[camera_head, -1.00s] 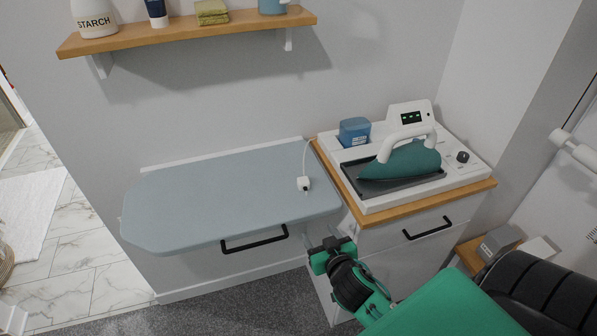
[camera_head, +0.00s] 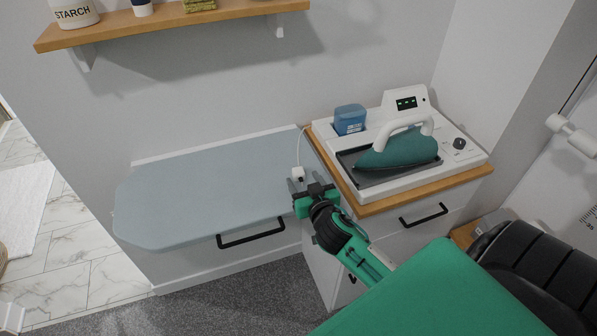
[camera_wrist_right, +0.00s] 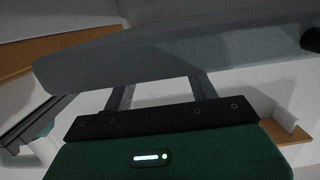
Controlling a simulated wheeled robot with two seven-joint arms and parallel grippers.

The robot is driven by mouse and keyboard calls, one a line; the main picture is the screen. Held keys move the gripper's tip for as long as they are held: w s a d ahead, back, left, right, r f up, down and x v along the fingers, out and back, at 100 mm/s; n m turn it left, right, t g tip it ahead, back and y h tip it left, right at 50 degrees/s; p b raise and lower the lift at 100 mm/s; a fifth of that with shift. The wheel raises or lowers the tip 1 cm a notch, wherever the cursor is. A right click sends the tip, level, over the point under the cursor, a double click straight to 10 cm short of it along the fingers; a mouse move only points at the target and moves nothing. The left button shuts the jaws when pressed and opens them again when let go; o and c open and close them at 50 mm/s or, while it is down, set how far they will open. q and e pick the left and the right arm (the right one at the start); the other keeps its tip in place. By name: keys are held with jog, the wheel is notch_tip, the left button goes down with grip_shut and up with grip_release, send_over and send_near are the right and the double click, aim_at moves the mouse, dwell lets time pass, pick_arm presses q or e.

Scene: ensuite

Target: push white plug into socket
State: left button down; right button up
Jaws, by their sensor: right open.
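The white plug (camera_head: 298,173) stands near the right front corner of the grey-blue ironing board (camera_head: 210,190), with its thin white cord running up behind it. My right gripper (camera_head: 306,184) is open and empty, at the board's front right corner and just in front of the plug in the head view. In the right wrist view its two fingers (camera_wrist_right: 162,88) are apart, with the board's edge (camera_wrist_right: 165,65) beyond them; the plug cannot be made out there. I cannot make out a socket. My left gripper is not in view.
Right of the board, a wooden-topped cabinet (camera_head: 378,206) carries a white ironing station (camera_head: 402,187) with a green iron (camera_head: 398,153) and blue tank (camera_head: 349,119). A wooden shelf (camera_head: 230,12) hangs above. Black handles (camera_head: 251,236) protrude at the front.

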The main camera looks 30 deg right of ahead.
aim_at(301, 176)
jog(key=p+x, duration=0.1)
jog(key=x, duration=0.3)
jog(key=shift+w+f+p, duration=0.1)
jog(key=shift+w+p, duration=0.15)
jog(key=shift+p, duration=0.1)
jog(key=shift+w+d+f, duration=0.1)
jog(key=shift+w+f, duration=0.05)
jog(key=shift+w, duration=0.15)
jog(key=c, duration=1.1)
